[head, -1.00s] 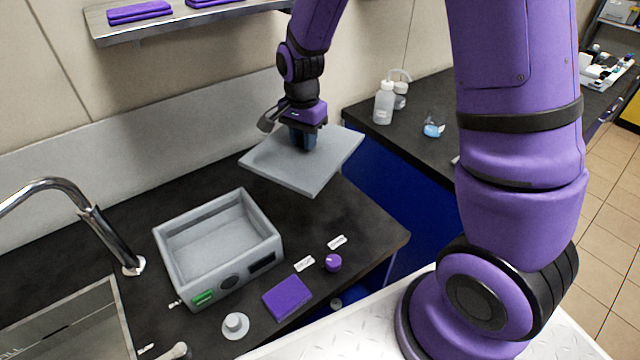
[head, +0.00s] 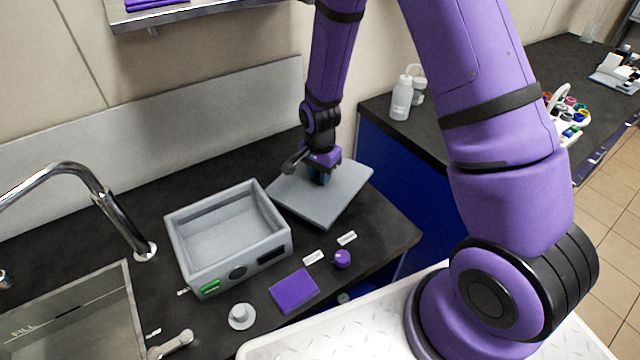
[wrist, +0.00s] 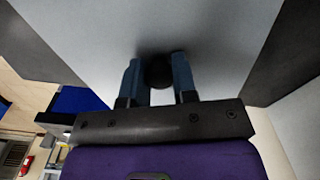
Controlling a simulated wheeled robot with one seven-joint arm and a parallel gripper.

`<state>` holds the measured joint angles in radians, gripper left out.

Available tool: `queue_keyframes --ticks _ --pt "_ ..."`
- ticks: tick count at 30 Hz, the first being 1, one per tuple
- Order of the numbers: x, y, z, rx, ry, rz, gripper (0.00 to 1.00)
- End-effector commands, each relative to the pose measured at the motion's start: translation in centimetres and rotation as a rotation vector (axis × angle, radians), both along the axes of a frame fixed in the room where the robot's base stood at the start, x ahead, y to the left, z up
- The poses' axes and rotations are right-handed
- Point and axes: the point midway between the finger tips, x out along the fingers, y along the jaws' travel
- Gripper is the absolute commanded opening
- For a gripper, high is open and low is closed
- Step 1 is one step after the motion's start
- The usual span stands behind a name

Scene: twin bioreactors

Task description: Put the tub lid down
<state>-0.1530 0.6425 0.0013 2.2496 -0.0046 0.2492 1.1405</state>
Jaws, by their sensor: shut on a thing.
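The tub lid (head: 345,196) is a flat grey square plate with a dark knob. In the head view it is low at the counter's surface, just right of the tub; I cannot tell whether it touches the counter. My gripper (head: 320,178) is above the lid, shut on its knob. In the wrist view the lid (wrist: 215,50) fills the upper part, and the blue fingers of my gripper (wrist: 158,75) stand on both sides of the black knob (wrist: 158,72). The open grey tub (head: 180,240) stands on the counter, empty inside.
A purple pad (head: 294,291), a purple knob (head: 342,258), small labels and a grey round piece (head: 242,316) lie in front of the tub. The sink (head: 75,315) and tap (head: 125,225) are at left. A white bottle (head: 402,98) stands on the back counter.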

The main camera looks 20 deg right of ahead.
Motion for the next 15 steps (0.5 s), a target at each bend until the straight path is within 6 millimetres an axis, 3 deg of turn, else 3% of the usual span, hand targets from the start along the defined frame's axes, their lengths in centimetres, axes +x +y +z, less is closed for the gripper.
queue_keyframes --ticks 10,15 --pt "0.0 0.0 -3.7 0.000 0.002 0.000 0.00" --pt "0.0 0.0 -3.9 0.000 0.000 0.000 0.00"
